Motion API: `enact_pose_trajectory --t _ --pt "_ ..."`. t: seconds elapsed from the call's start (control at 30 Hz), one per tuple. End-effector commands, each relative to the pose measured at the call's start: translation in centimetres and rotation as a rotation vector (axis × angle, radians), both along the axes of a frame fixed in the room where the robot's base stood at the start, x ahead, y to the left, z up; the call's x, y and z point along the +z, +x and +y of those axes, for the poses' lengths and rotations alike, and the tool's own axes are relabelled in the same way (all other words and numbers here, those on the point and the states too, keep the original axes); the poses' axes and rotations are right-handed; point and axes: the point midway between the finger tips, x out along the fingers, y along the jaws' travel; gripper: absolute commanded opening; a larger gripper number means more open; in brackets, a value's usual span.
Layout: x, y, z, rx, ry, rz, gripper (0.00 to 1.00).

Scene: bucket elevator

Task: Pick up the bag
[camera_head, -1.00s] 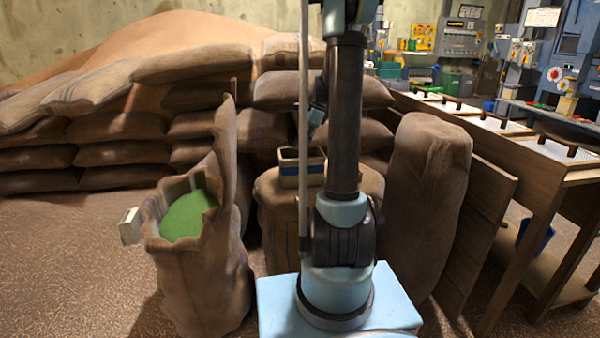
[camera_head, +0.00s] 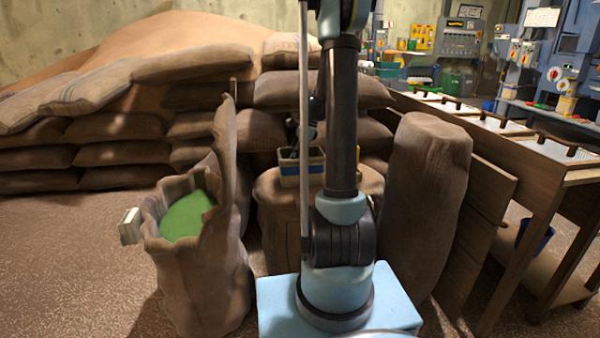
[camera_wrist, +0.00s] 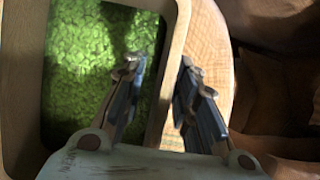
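A small tan open-topped container with a blue band (camera_head: 288,172) stands on a round-topped brown support behind my arm. It may be the bag of the task, but I cannot tell. In the wrist view the container (camera_wrist: 20,90) holds green granules (camera_wrist: 90,60). My gripper (camera_wrist: 160,68) is open over its right-hand wall. The left finger is over the granules and the right finger is beyond the wall, with a gap between them. In the head view my arm partly hides the container and the gripper.
A large open sack of green material (camera_head: 200,285) stands at the left, with a small pale box (camera_head: 130,225) at its rim. A tall brown sack (camera_head: 428,200) stands right of my arm. Stacked sacks (camera_head: 110,155) lie behind. A wooden table (camera_head: 540,180) is at right. The left floor is clear.

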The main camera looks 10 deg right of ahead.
Motion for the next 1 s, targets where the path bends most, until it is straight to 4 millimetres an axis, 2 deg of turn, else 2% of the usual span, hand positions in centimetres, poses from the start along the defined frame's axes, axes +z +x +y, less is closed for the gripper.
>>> enact_pose_trajectory --t 0.8,0.83,0.93,1.0 --pt "-0.47 -0.01 0.07 0.001 0.000 0.000 0.28" --pt "-0.47 -0.01 0.07 0.001 0.000 0.000 0.23" --pt "-0.46 -0.01 0.08 0.001 0.000 0.000 0.00" --pt "-0.46 -0.01 0.08 0.001 0.000 0.000 0.00"
